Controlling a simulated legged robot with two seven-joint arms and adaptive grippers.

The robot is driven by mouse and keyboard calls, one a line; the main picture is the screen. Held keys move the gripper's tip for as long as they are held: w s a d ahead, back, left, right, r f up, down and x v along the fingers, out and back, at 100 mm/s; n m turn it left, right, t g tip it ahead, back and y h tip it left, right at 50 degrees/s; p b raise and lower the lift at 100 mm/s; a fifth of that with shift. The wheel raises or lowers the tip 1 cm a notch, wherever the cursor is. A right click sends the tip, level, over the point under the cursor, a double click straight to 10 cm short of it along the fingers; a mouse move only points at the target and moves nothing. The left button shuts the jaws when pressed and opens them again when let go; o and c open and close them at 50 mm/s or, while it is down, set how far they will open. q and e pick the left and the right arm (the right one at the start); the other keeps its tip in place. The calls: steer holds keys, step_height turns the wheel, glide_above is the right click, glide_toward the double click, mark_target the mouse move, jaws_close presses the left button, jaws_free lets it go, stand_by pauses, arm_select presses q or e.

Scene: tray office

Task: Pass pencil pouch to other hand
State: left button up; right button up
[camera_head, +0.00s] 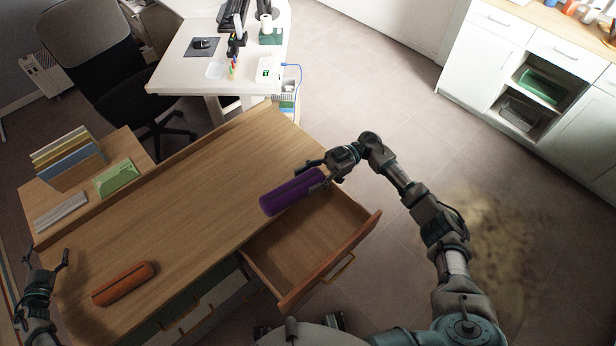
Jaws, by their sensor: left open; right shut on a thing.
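A purple, roughly cylindrical pencil pouch (288,194) is held above the right part of the wooden desk, next to the open drawer. My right gripper (322,175) is shut on its right end. The pouch's far left end is free. My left gripper (46,262) is at the left edge of the view, with its fingers spread open and empty. It is far from the purple pouch.
An orange-brown oblong case (124,284) lies on the desk (190,215) near my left gripper. An open wooden drawer (305,245) juts out at the desk's right. A side table (80,205) holds upright folders and a green box (117,178). The desk's middle is clear.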

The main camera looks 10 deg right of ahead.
arm_select(q)
steer(key=s+a+r+n+g+y, duration=0.3)
steer(key=s+a+n+y, duration=0.6)
steer(key=s+a+n, duration=1)
steer(key=s+d+f+g+h, duration=0.2)
steer(key=s+d+f, duration=0.5)
steer(key=f, duration=0.3)
steer(key=s+d+f+m+g+h, duration=0.1)
steer(key=s+d+f+g, duration=0.1)
steer(key=s+d+f, duration=0.7)
steer(key=s+d+f+g+h, duration=0.2)
steer(key=s+d+f, duration=0.25)
steer(key=f, duration=0.75)
steer(key=w+d+f+m+g+h, duration=0.25)
steer(key=d+f, duration=0.35)
steer(key=d, duration=0.7)
steer(key=w+d+f+m+g+h, duration=0.15)
steer(key=d+f+m, duration=0.35)
steer(key=d, duration=0.8)
arm_select(e)
steer(key=shift+d, duration=0.1)
arm_select(q)
steer(key=w+d+r+m+g+h, duration=0.1)
steer(key=w+d+m, duration=0.1)
steer(key=d, duration=1)
steer(key=w+d+r+m+g+h, duration=0.1)
steer(key=w+d+m, duration=0.1)
steer(key=d, duration=1)
steer(key=shift+d+m, duration=0.35)
steer(key=shift+m, duration=0.5)
